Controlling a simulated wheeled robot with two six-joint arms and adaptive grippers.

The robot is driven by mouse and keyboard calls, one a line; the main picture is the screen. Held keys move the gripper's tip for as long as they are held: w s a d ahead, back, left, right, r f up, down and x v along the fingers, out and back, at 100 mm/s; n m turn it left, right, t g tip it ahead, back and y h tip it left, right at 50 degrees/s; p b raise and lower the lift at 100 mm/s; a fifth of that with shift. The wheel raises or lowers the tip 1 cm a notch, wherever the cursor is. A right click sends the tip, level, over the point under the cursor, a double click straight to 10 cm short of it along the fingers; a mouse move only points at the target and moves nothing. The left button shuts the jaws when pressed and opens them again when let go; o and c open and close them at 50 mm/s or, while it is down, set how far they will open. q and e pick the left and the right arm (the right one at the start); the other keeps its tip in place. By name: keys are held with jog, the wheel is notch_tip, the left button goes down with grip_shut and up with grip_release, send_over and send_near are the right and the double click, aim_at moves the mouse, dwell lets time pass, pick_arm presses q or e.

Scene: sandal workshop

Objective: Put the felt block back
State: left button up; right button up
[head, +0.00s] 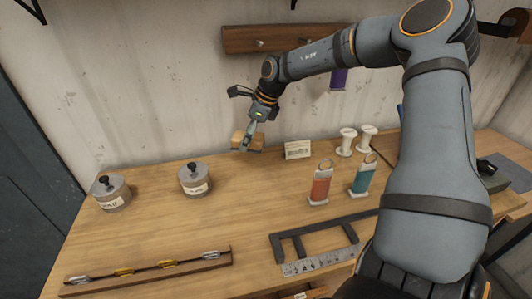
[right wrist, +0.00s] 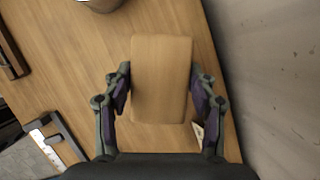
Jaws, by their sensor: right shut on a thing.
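The felt block (head: 257,142) is a plain tan block with rounded edges, seen near the back edge of the workbench in the head view. My right gripper (head: 247,143) is shut on it and partly covers it there. In the right wrist view the block (right wrist: 161,80) sits between the two fingers of the gripper (right wrist: 160,95), one on each long side. The bench top (right wrist: 70,60) shows beyond the block. I cannot tell how far the block is above the bench. My left gripper is not in view.
Two lidded metal tins (head: 195,180) (head: 111,193) stand on the left. A small white label card (head: 298,150), two white spools (head: 347,142) (head: 367,138), and red (head: 320,184) and teal (head: 363,175) tagged pieces stand to the right. A dark frame (head: 290,247) and ruler (head: 318,264) lie in front.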

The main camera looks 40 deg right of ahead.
jog(key=p, duration=0.1)
send_over(262, 161)
jog(key=s, duration=0.1)
notch_tip(262, 161, down, 6)
jog(key=shift+s+d+f, duration=0.1)
jog(key=shift+d+f, duration=0.05)
jog(key=shift+f, duration=0.05)
jog(key=f, duration=0.1)
jog(key=f+p, duration=0.1)
jog(key=f, duration=0.1)
jog(key=shift+s+d+f, duration=0.1)
jog(key=shift+d, duration=0.15)
jog(key=shift+f, duration=0.4)
jog(key=o, duration=1.2)
jog(key=shift+o, duration=0.2)
